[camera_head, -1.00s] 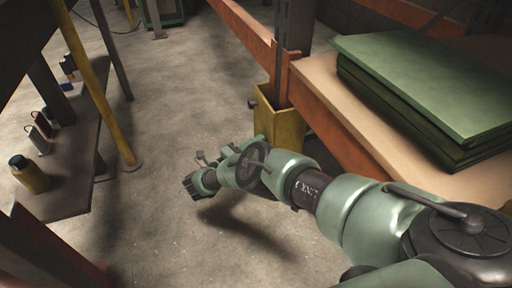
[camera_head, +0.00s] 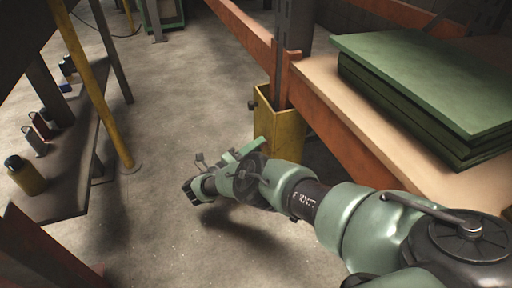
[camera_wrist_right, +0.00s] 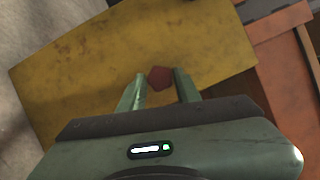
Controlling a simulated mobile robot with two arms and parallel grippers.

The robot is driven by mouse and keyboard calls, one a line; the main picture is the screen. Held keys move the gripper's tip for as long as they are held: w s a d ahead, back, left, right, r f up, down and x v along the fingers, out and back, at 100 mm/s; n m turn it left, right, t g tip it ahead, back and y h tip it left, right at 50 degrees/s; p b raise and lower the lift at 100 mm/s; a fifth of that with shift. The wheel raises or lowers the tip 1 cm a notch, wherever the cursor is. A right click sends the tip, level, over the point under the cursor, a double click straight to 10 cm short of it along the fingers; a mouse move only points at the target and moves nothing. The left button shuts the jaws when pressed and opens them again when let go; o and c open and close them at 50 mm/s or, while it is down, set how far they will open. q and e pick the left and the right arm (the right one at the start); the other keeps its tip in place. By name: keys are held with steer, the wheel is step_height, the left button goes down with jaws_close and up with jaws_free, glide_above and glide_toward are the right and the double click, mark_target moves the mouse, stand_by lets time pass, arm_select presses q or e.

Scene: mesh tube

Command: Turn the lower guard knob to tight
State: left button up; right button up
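A yellow post guard (camera_head: 278,128) stands around the foot of the rack post in the head view. In the right wrist view the yellow guard (camera_wrist_right: 90,70) fills much of the picture, with a small dark red faceted knob (camera_wrist_right: 160,77) on its face. My right gripper (camera_wrist_right: 159,88) is open, with one green finger on each side of the knob. A narrow gap shows on both sides, so the fingers do not look closed on it. In the head view my right arm reaches low beside the guard, and the red knob is hidden. My left gripper is not in view.
An orange rack with a wooden shelf (camera_head: 310,72) and stacked green panels (camera_head: 430,80) stands right of the guard. A dark shelf (camera_head: 75,175) with a yellow bottle (camera_head: 25,175) and other small items is at left. Bare concrete floor (camera_head: 190,75) lies between.

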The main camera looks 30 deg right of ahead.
steer(key=shift+o, duration=0.9)
steer(key=s+a, duration=0.1)
steer(key=a, duration=0.6)
steer(key=shift+a+f+b, duration=0.35)
steer(key=shift+a+f, duration=0.05)
steer(key=shift+f, duration=0.05)
